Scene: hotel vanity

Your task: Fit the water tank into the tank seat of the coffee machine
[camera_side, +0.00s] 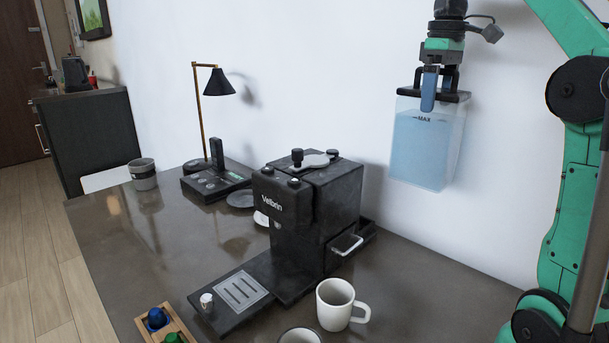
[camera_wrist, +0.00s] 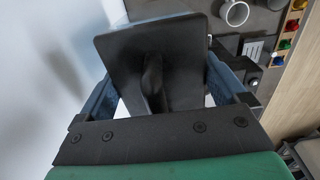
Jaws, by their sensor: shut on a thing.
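The water tank (camera_side: 420,150) is a clear box with bluish water, a MAX mark and a black lid. My gripper (camera_side: 429,90) is shut on the handle of its lid and holds it upright in the air, right of and above the coffee machine. In the wrist view the black lid (camera_wrist: 150,50) lies between the fingers of my gripper (camera_wrist: 160,90). The black coffee machine (camera_side: 310,215) marked Velbrin stands on the counter. The tank seat (camera_side: 367,229) appears as a low black ledge at its rear right, partly hidden by the machine body.
A white mug (camera_side: 336,305) and another cup (camera_side: 299,336) stand in front of the machine. A wooden capsule box (camera_side: 168,325) is at the front left. A lamp (camera_side: 219,82), a phone (camera_side: 214,180) and a grey cup (camera_side: 143,174) stand behind. The white wall (camera_side: 330,80) is close behind the tank.

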